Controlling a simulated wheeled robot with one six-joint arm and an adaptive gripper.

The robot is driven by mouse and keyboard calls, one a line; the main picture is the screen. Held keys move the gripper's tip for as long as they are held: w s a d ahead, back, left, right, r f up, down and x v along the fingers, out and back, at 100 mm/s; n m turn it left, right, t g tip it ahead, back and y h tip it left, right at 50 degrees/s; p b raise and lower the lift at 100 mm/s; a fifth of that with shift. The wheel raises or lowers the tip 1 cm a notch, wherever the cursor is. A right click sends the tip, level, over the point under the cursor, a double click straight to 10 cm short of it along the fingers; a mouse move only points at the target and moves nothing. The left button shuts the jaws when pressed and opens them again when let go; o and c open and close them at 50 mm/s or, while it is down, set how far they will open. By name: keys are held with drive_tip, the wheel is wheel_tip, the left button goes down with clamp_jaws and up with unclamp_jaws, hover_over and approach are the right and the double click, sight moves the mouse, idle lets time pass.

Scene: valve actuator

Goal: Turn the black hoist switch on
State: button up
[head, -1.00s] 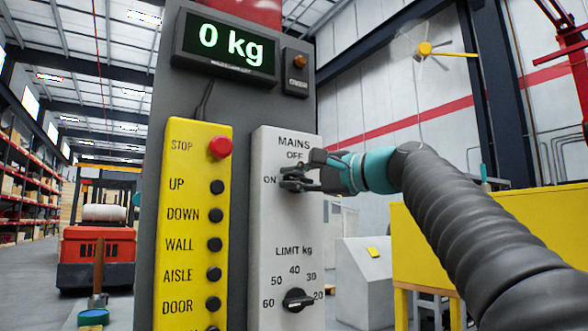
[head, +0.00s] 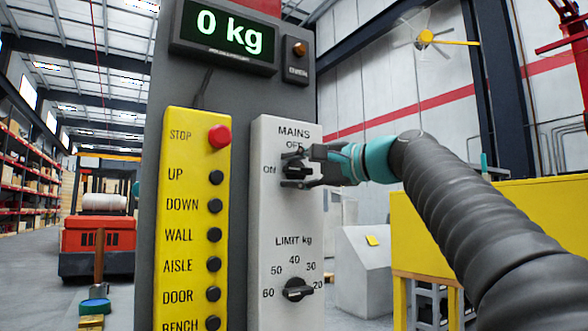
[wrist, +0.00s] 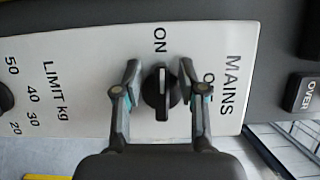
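The black hoist switch (head: 294,170) is a round knob with a raised grip on the white panel (head: 287,222), under MAINS. In the wrist view the switch (wrist: 162,92) has a white line pointing at the ON label; OFF is off to its right, partly hidden by a fingertip. My gripper (head: 301,168) is at the switch, reaching from the right. In the wrist view my gripper (wrist: 165,85) is open, with one fingertip on each side of the knob. A narrow gap shows beside the knob; contact is hard to tell.
A LIMIT kg dial (head: 298,290) sits below on the same panel. A yellow button box (head: 192,230) with a red stop button (head: 219,136) stands to the left. A lit display (head: 229,34) above reads 0 kg. A yellow structure (head: 500,225) stands right, beneath my arm.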

drive_tip(key=shift+s+d, duration=0.2)
drive_tip(key=v, duration=1.1)
drive_tip(key=shift+d, duration=0.2)
drive_tip(key=shift+s, duration=0.1)
